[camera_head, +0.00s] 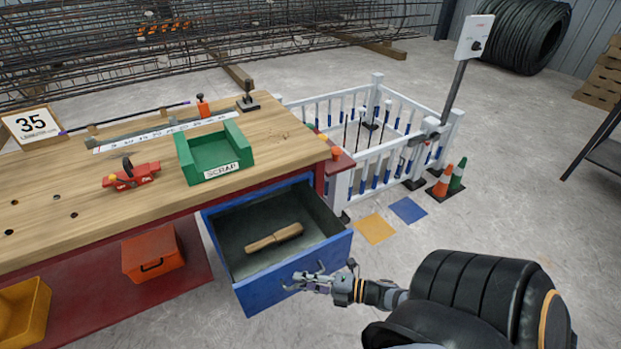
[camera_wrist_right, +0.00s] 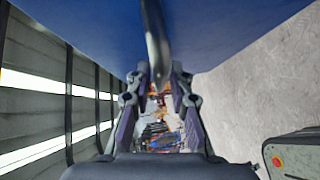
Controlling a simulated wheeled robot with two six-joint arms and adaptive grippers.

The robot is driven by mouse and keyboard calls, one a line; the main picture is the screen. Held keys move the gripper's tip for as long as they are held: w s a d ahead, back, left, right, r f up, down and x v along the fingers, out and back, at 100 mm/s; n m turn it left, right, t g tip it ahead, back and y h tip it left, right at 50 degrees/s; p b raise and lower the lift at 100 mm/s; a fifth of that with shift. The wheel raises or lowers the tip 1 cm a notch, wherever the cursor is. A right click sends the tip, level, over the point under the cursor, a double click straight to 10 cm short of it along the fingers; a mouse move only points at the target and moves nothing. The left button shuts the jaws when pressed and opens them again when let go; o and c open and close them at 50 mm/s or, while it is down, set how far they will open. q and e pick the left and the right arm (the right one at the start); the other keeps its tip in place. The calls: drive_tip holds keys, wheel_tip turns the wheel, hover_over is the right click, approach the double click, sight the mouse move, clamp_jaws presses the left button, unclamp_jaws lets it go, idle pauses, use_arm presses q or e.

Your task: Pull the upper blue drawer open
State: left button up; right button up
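The blue drawer (camera_head: 262,292) stands pulled out from the right end of the workbench, with a wooden-handled tool (camera_head: 274,237) lying inside. My right gripper (camera_head: 303,279) is at the drawer's front face. The blue drawer front (camera_wrist_right: 225,30) fills the top of that view. No second blue drawer is visible below this one. My left gripper is not in view.
A green scrap tray (camera_head: 184,160) and a red clamp tool (camera_head: 131,178) stand on the wooden bench top (camera_head: 75,225). An orange box (camera_head: 153,254) is on the lower shelf. White fencing (camera_head: 365,165) and cones (camera_head: 442,182) stand behind. The floor right of the drawer is open.

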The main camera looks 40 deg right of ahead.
drive_tip(key=v, duration=1.2)
drive_tip(key=shift+w, duration=0.1)
